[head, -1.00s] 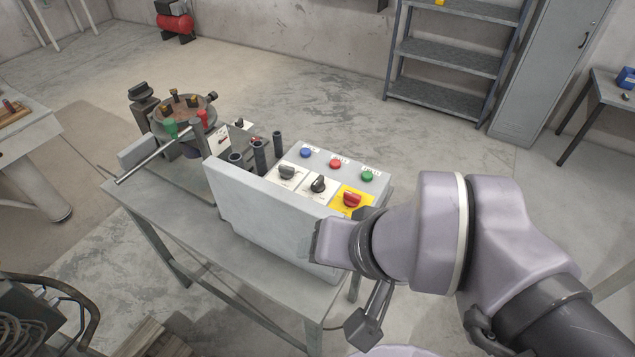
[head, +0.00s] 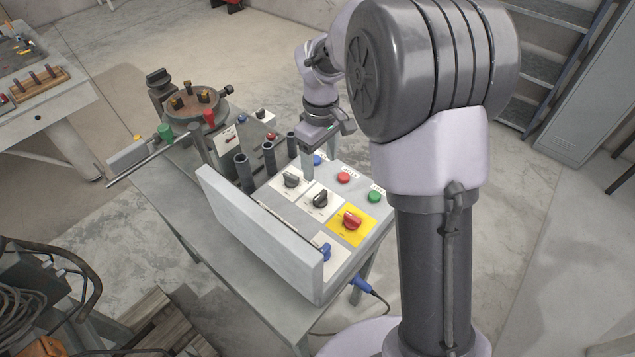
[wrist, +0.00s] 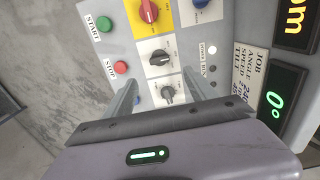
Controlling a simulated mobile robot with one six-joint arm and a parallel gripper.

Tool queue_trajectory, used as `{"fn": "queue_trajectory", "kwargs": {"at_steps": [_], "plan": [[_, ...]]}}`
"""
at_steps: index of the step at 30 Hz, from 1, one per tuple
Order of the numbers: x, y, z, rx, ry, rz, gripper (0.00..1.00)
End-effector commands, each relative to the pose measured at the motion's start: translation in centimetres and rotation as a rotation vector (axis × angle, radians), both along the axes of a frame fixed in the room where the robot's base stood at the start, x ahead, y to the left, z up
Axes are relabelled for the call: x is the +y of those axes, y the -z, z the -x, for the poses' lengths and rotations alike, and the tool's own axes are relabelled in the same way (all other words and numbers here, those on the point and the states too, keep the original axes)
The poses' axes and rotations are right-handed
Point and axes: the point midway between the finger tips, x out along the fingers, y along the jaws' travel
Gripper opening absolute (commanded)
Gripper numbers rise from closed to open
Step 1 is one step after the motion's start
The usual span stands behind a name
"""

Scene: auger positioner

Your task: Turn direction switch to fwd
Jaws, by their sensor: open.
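The control box has two selector switches on white plates, a grey one (head: 291,180) and a black one (head: 320,199). Their labels are too small to read, so I cannot tell which sets direction. In the wrist view the grey knob (wrist: 168,93) is between my fingers, towards the palm, and the black knob (wrist: 160,57) is near the fingertips' line. My gripper (head: 308,170) is open and empty, pointing down over the box's far side, near the blue button (head: 317,160). In the wrist view my gripper's fingers (wrist: 160,76) straddle the switch column without visibly holding anything.
A red knob on a yellow plate (head: 352,220), a red button (head: 343,177) and a green button (head: 375,196) share the panel. Upright tubes (head: 268,158) stand left of the switches. Lit displays (wrist: 277,100) show in the wrist view.

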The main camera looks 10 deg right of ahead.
Motion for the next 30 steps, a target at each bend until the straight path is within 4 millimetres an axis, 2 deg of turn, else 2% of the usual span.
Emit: {"fn": "queue_trajectory", "kwargs": {"at_steps": [1,6,12,16,24,30], "plan": [[0.0,2.2,0.1,0.004,0.0,-0.001,0.66],[0.0,7.3,0.1,0.003,0.002,-0.001,0.66],[0.0,11.3,0.0,0.001,0.002,-0.001,0.66],[0.0,12.2,0.0,0.0,0.003,-0.001,0.66],[0.0,12.3,0.0,-0.001,0.003,-0.001,0.66],[0.0,12.3,0.0,-0.001,0.003,-0.001,0.27]]}}
